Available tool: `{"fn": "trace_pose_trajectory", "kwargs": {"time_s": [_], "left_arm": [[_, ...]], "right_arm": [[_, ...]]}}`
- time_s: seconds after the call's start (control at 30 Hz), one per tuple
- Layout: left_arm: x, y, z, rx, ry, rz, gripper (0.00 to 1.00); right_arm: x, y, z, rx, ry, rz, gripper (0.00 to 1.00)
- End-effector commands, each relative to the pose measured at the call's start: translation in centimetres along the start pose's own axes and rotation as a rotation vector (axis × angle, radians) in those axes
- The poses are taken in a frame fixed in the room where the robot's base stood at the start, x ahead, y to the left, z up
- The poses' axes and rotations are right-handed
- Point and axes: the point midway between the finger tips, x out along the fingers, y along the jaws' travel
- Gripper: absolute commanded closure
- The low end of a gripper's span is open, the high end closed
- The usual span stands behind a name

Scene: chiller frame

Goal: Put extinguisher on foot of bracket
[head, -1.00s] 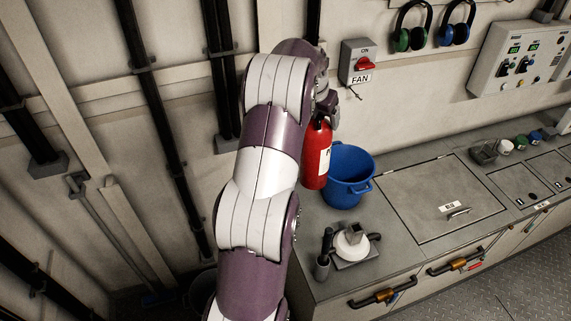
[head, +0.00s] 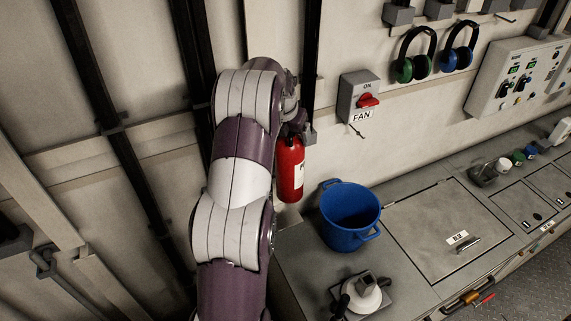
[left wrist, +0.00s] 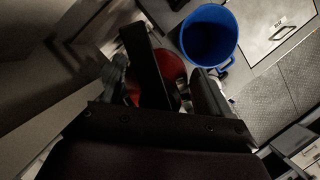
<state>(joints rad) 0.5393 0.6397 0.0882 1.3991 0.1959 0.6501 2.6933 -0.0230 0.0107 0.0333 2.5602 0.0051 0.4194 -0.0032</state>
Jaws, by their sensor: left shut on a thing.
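The red extinguisher (head: 290,172) hangs upright from my left gripper (head: 294,123) in the head view, left of the blue bucket and close to the wall. Its top is partly hidden by the gripper and arm. In the left wrist view, its red body (left wrist: 171,66) shows between the dark fingers of my left gripper (left wrist: 180,78), which is shut on it. I cannot clearly make out the bracket or its foot; my left arm covers part of the wall. My right gripper is not in view.
The blue bucket (head: 349,218) stands on the grey counter just right of the extinguisher; it also shows in the left wrist view (left wrist: 209,36). A white round fitting (head: 364,295) sits in front. A FAN switch (head: 360,97) and dark vertical posts (head: 190,50) line the wall.

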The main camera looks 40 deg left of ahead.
Motion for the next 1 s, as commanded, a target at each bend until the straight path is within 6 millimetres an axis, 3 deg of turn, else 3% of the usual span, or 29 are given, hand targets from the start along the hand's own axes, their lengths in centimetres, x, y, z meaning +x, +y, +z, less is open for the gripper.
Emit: {"fn": "trace_pose_trajectory", "kwargs": {"time_s": [0.2, 0.4, 0.67, 0.87, 1.0], "left_arm": [[5.0, 0.0, -2.0, -0.002, -0.001, 0.001, 1.0], [9.1, 0.1, -3.6, -0.001, -0.005, 0.002, 1.0], [11.1, 0.1, -4.3, -0.001, -0.007, 0.003, 1.0], [13.7, 0.1, -5.5, -0.001, -0.006, 0.003, 1.0], [14.0, 0.1, -5.6, -0.001, -0.007, 0.003, 1.0]], "right_arm": [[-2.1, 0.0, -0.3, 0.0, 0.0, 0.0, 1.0], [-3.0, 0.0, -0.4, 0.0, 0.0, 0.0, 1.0], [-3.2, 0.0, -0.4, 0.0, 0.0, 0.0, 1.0], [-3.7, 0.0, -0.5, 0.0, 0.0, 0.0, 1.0], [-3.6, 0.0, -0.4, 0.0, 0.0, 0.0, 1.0]]}}
